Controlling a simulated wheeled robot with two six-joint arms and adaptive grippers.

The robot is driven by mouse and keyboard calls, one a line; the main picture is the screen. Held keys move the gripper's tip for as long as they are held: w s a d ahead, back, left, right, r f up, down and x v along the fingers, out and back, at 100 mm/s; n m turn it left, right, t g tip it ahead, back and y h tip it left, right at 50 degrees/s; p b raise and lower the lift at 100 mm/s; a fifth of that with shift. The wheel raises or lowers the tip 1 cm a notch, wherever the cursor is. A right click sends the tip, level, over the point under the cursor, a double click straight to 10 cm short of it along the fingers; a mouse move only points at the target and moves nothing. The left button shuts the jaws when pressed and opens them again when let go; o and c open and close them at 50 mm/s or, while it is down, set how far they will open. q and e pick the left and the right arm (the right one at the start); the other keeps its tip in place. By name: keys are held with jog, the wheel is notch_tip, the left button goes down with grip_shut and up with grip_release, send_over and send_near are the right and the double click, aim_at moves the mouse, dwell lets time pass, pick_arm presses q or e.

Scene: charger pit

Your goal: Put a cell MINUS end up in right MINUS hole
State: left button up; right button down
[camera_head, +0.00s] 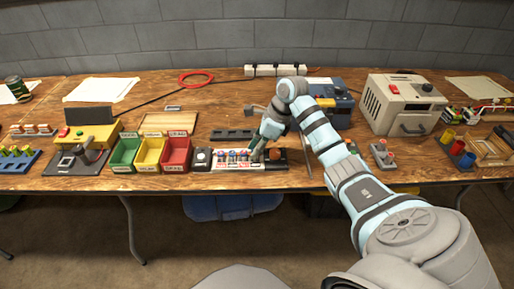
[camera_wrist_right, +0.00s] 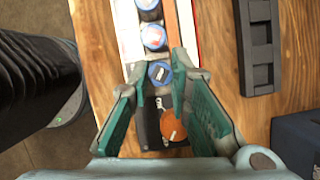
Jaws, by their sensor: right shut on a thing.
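The charger (camera_head: 237,167) is a low strip with a white, red-lettered front at the table's front edge. My right gripper (camera_head: 257,152) points down over the row's right end. In the wrist view its teal fingers (camera_wrist_right: 160,76) are shut on a blue-topped cell (camera_wrist_right: 160,71) with a pale bar mark on its upward end. This cell lines up with the row. Its lower part is hidden, so I cannot tell how deep it sits. My left gripper is out of view.
An orange knob (camera_wrist_right: 173,125) on the charger's dark end lies close between my fingers. A dark slotted tray (camera_head: 232,134) lies behind the charger. Green (camera_head: 124,167), yellow (camera_head: 148,168) and red (camera_head: 174,168) bins stand left. A blue box (camera_head: 338,98) and beige machine (camera_head: 388,104) stand right.

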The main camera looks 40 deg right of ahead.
jog(key=shift+f, duration=0.2)
jog(key=c, duration=1.4)
grip_release()
jog(key=shift+r, duration=0.1)
notch_tip(320, 180, up, 7)
jog(key=p, duration=0.6)
